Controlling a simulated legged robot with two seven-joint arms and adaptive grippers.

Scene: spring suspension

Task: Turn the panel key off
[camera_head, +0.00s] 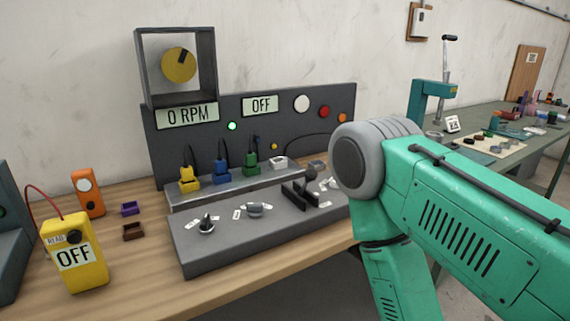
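The dark grey control panel (330,97) stands on the wooden bench against the wall. Its displays read "0 RPM" (187,115) and "OFF" (261,105). On its sloped front console are a small dark-topped rotary switch (206,227) at the left and a grey rotary knob (255,210) in the middle, each flanked by small white labels. A third light-coloured control (329,184) shows at the right, partly beside my arm. I cannot tell which of these is the key, or read their positions. My green right arm covers the console's right end. Neither gripper is in view.
A yellow meter (74,255) reading "OFF" and an orange device (88,193) stand at the left. Yellow, blue and green plugs (221,175) line the console's ledge. Black upright blocks (299,192) stand on the console. A second table (540,135) is at the right.

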